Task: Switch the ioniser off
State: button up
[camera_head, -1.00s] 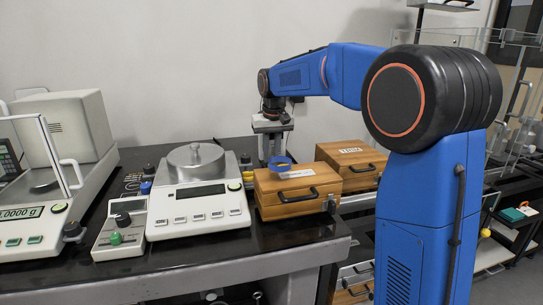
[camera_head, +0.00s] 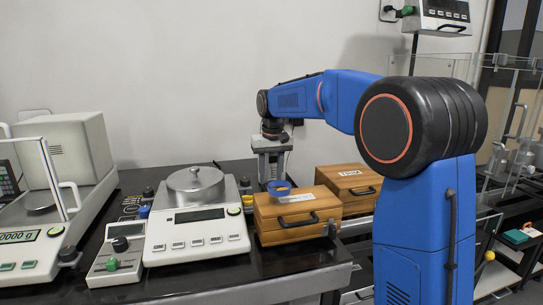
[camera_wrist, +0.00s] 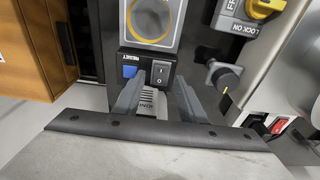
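The ioniser (camera_wrist: 127,58) shows in the wrist view as a dark blue-grey box with a grey face and a yellow ring. Its front carries a blue RESET button (camera_wrist: 130,71) and a black rocker switch (camera_wrist: 158,75). A partly covered label reads like "IONI". My gripper (camera_wrist: 159,82) is open and empty, with its fingers on either side of the rocker switch. I cannot tell whether the fingers touch the panel. In the head view my gripper (camera_head: 270,178) points down behind a wooden box, and the ioniser is mostly hidden there.
The wrist view shows a yellow lock knob (camera_wrist: 266,6) and a red switch (camera_wrist: 278,126) close by.

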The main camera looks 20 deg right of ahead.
notch_tip(320, 180, up, 16)
jog(key=s, duration=0.2)
jog(key=shift+r, duration=0.25)
jog(key=shift+s, duration=0.1)
